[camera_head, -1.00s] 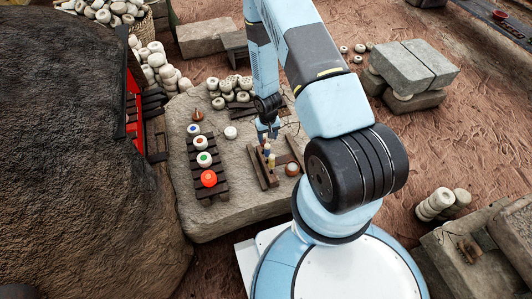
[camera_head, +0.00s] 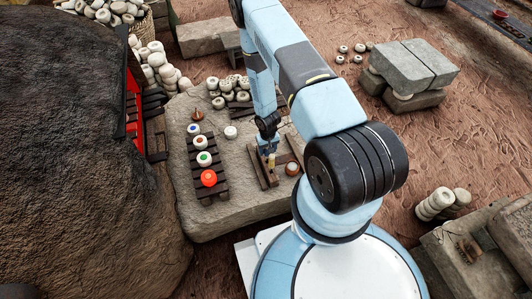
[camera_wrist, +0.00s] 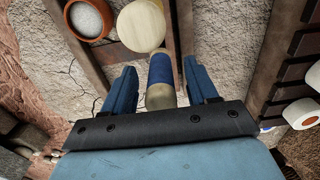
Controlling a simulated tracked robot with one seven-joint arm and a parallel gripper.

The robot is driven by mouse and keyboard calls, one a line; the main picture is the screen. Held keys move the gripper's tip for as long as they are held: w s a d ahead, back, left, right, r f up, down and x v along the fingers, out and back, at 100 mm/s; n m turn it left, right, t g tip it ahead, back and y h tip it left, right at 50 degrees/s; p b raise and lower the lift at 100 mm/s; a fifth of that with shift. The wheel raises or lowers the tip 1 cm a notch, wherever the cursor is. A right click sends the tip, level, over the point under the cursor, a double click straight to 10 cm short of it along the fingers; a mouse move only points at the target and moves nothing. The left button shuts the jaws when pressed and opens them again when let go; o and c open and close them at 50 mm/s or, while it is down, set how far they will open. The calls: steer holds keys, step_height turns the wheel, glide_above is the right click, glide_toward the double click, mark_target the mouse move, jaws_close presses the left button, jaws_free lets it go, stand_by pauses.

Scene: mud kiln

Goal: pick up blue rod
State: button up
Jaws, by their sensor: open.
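The blue rod (camera_wrist: 159,69) shows in the wrist view as a short cylinder with a blue band and a tan end, between my two fingers. My gripper (camera_wrist: 161,74) is open, with a finger on each side of the rod and a visible gap on both sides. In the head view my gripper (camera_head: 267,149) is low over the dark wooden rack (camera_head: 258,173) on the stone slab; I cannot make out the blue rod there. A pale rod (camera_head: 271,161) stands in the rack, and a cream round top (camera_wrist: 141,25) shows beyond the blue rod in the wrist view.
A small brown bowl with pale contents (camera_head: 292,169) sits right of the rack. A slatted rack (camera_head: 221,188) at left bears several white pots with coloured tops and an orange one. Pale round stones (camera_head: 240,97) pile behind. A dark mud kiln (camera_head: 80,170) fills the left.

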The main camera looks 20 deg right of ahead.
steer(key=shift+f, duration=0.6)
jaws_close()
